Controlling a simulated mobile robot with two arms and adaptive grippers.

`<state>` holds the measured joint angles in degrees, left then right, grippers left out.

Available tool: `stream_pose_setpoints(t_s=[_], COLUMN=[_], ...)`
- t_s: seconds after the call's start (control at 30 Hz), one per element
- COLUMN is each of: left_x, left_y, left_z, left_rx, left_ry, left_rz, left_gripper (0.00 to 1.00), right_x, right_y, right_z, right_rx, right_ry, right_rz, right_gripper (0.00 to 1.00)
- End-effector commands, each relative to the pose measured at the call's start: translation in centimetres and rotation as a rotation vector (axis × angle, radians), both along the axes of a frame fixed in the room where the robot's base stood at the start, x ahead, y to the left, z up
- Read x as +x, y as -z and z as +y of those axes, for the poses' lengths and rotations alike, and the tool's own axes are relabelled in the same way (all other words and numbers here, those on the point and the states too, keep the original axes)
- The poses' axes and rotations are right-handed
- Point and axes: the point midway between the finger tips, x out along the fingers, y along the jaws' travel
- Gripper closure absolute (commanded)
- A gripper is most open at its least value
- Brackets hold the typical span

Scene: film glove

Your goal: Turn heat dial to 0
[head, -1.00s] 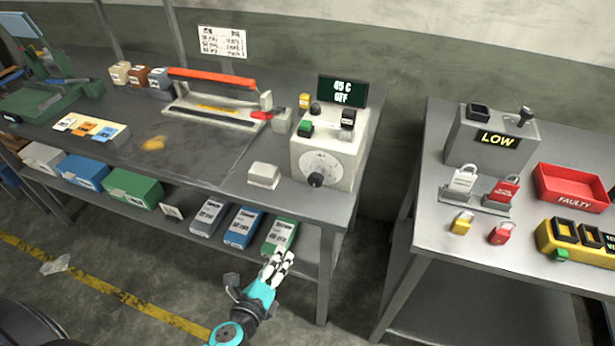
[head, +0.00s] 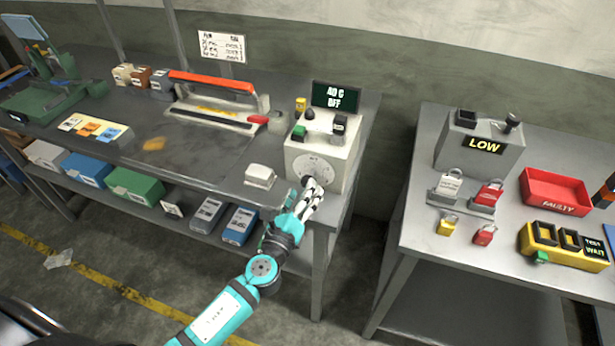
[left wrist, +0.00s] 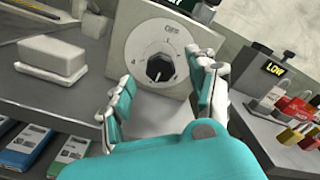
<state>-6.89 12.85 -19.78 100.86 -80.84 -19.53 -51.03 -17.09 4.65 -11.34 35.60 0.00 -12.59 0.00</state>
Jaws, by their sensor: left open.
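The heat dial (left wrist: 159,68) is a black knob with a pale pointer line on a round white scale marked OFF at its top. It sits on the front of a cream control box (head: 338,165). In the left wrist view the pointer line points downward, away from OFF. The display (head: 335,96) above the box reads about 40 C and OFF. My left gripper (head: 312,192) is open in front of the dial. In the left wrist view its fingers (left wrist: 155,95) stand on either side below the knob, apart from it. In the head view the fingers partly hide the knob. My right gripper is not in view.
A white block (head: 260,176) lies on the bench left of the box. A sealer with a red handle (head: 212,82) stands farther left. Boxes fill the shelf below. A second table (head: 420,235) with a grey LOW box, padlocks and a red tray stands right, across a gap.

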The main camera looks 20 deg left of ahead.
Motion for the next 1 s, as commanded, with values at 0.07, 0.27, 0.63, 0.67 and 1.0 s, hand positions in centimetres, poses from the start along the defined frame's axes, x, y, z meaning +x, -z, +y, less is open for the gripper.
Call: stream_pose_setpoints(t_s=[0.07, 0.27, 0.63, 0.67, 1.0], left_x=[1.6, 3.8, 4.3, 4.3, 4.3], left_y=[-0.2, 0.0, 0.1, 0.1, 0.1], left_z=[-0.1, -0.1, -0.2, -0.2, -0.2], left_rx=[0.0, -0.001, -0.001, -0.001, -0.001], left_ry=[0.0, 0.0, 0.001, 0.001, 0.001], left_rz=[-0.001, 0.0, 0.001, 0.001, 0.001], left_gripper=[0.41, 0.41, 0.41, 0.44, 0.88], right_x=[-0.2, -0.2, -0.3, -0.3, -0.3], right_y=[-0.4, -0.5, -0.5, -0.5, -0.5], right_z=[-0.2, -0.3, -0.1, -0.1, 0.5], right_rx=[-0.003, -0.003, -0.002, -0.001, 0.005], right_ry=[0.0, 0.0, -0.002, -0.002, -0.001], right_rz=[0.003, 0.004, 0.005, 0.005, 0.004], right_gripper=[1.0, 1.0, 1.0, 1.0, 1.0])
